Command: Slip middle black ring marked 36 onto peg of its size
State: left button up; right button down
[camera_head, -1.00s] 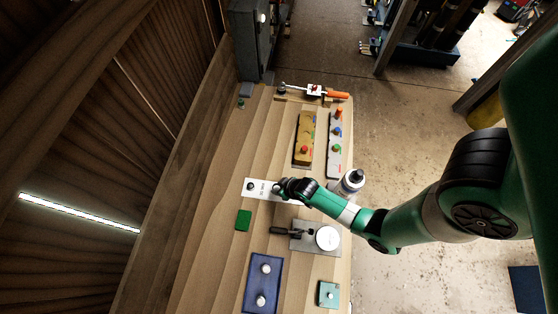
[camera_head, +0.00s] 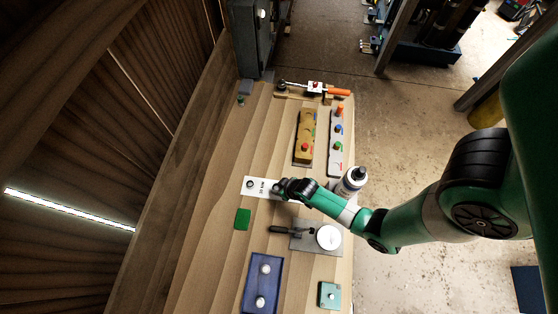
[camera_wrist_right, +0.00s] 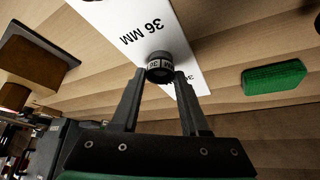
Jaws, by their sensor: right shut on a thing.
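My right gripper (camera_head: 281,188) is over the right part of a white plate (camera_head: 261,183) on the bench. In the right wrist view the gripper (camera_wrist_right: 160,80) is shut on a black ring (camera_wrist_right: 160,64) with a white band that seems to read 36. The plate (camera_wrist_right: 134,22) shows beneath the ring and is printed "36 MM". Whether the ring touches the plate cannot be told. In the head view a small dark round thing (camera_head: 250,184), perhaps a peg, is at the plate's left end, apart from the gripper. The ring is hidden there. My left gripper is not in view.
A green block (camera_head: 242,219) lies below the plate. A grey plate with a white disc (camera_head: 328,237) and a dark handle is below my arm. A bottle (camera_head: 352,179) stands close beside my forearm. A blue tray (camera_head: 263,282) is nearer; brown and grey peg blocks (camera_head: 304,137) are farther back.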

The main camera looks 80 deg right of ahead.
jog(key=shift+c, duration=1.5)
grip_release()
jog(key=shift+f, duration=0.1)
jog(key=p+v, duration=0.4)
jog(key=v, duration=0.7)
jog(key=shift+s+r, duration=0.15)
jog(key=shift+r, duration=0.1)
jog(key=shift+a, duration=0.1)
